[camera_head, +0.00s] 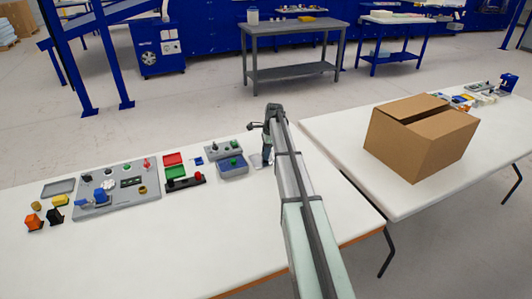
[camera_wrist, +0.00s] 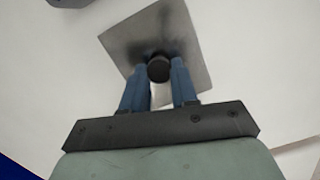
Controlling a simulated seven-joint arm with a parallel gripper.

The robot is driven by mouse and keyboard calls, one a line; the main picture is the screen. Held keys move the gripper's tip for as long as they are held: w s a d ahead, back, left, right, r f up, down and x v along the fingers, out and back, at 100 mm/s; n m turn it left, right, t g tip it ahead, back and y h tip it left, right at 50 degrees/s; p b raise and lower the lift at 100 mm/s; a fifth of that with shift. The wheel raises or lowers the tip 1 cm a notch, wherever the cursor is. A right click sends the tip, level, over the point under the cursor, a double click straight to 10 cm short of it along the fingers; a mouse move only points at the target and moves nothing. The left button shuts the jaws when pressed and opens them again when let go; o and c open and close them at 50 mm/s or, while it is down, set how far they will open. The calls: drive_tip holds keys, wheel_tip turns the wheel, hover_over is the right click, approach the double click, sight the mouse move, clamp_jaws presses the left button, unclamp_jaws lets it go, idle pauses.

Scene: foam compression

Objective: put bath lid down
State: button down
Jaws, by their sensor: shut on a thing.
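The bath lid (camera_wrist: 125,42) is a square grey metal plate with a round black knob (camera_wrist: 158,68), in the wrist view. My gripper (camera_wrist: 158,75) has its two blue fingers either side of the knob and is shut on it. The plate lies beyond the fingertips, over the white table; I cannot tell whether it touches the surface. In the camera_head view my gripper (camera_head: 267,150) is near the far edge of the left table, just right of two grey-blue boxes, and my arm hides part of that area. I cannot tell which thing is the bath.
A cardboard box (camera_head: 420,140) stands on the right table. The left table's front is clear.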

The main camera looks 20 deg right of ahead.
sight(270, 159)
drive_tip(key=c, duration=0.9)
unclamp_jaws()
drive_tip(key=shift+o, duration=0.2)
wheel_tip(270, 159, up, 12)
drive_tip(key=d, duration=0.2)
drive_tip(key=shift+s, duration=0.25)
